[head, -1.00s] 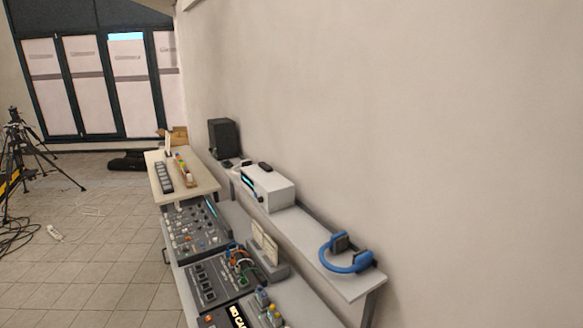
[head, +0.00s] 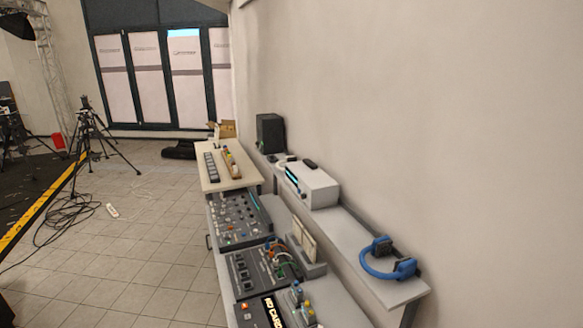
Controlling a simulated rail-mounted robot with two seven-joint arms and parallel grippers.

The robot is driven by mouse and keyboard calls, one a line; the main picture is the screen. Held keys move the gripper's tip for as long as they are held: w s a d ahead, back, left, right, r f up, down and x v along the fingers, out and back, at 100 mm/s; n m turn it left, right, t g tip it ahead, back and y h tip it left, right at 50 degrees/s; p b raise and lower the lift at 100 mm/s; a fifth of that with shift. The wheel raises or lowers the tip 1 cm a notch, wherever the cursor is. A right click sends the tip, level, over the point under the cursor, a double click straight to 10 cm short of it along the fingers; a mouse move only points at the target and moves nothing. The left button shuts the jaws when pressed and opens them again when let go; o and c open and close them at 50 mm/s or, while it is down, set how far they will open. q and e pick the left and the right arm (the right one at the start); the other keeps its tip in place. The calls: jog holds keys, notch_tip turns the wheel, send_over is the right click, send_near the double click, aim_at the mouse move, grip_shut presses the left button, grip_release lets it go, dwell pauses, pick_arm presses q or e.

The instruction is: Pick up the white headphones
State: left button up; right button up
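A pair of blue headphones (head: 367,271) with dark ear pads lies on the near end of the narrow grey wall shelf (head: 345,236), at the right in the head view. I see no white headphones in this view. Neither of my grippers shows.
A white box-shaped device (head: 312,188) and a black speaker (head: 270,133) stand farther along the wall. Below the shelf are control panels (head: 240,219) and a wooden-topped table (head: 214,176). A tripod (head: 92,130) and cables (head: 70,213) are on the left. The tiled floor (head: 160,245) between is open.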

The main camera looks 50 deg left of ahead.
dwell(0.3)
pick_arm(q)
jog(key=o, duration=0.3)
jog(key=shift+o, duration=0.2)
